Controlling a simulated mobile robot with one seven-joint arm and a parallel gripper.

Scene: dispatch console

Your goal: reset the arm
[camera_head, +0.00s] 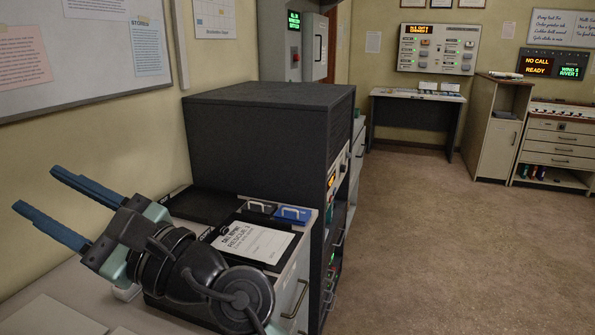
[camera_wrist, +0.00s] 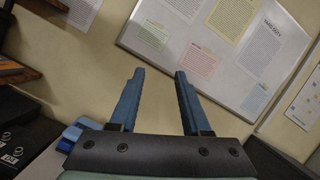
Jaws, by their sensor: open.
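My gripper (camera_head: 52,207) is at the left in the head view, above the pale desk (camera_head: 38,281) and pointing up and left toward the wall. Its two blue fingers are spread apart with nothing between them. In the wrist view my gripper (camera_wrist: 156,82) also shows open and empty, facing the wall and a whiteboard (camera_wrist: 222,45) with pinned sheets. My arm's dark wrist joints sit low over the desk, in front of a clipboard. The rest of the arm is out of view.
A clipboard with a white sheet (camera_head: 251,243) lies right of my wrist, near a blue-handled item (camera_head: 292,214). A tall dark cabinet (camera_head: 262,125) stands behind. The brown floor (camera_head: 430,230) is open at the right. A narrow table (camera_head: 415,97) and a beige cabinet (camera_head: 497,145) stand farther back.

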